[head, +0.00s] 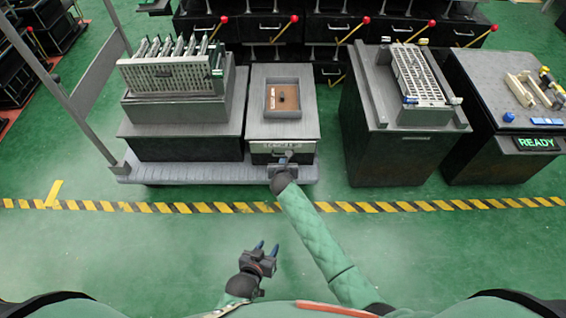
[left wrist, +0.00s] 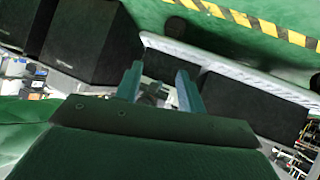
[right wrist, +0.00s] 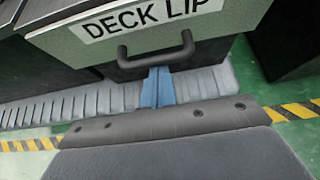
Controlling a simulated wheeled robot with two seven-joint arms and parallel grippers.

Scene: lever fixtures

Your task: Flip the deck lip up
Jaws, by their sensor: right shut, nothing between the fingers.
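The deck lip (head: 300,147) is a pale panel on the front of the middle grey cabinet. In the right wrist view it shows large "DECK LIP" lettering (right wrist: 150,14) and a dark bar handle (right wrist: 156,55) below it. My right gripper (head: 286,157) is at the front of this panel. Its blue fingers (right wrist: 158,82) are shut and empty, with tips right at the lower side of the handle; I cannot tell whether they touch. My left gripper (head: 266,248) is open and empty above the green floor, well away from the cabinet; its parted fingers show in the left wrist view (left wrist: 160,85).
A recessed brown tray (head: 283,97) is in the cabinet top. A rack of upright plates (head: 170,75) stands left, and a grey bench with a grid rack (head: 418,78) right. A grey ribbed platform (head: 200,172) runs below. The front floor is clear.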

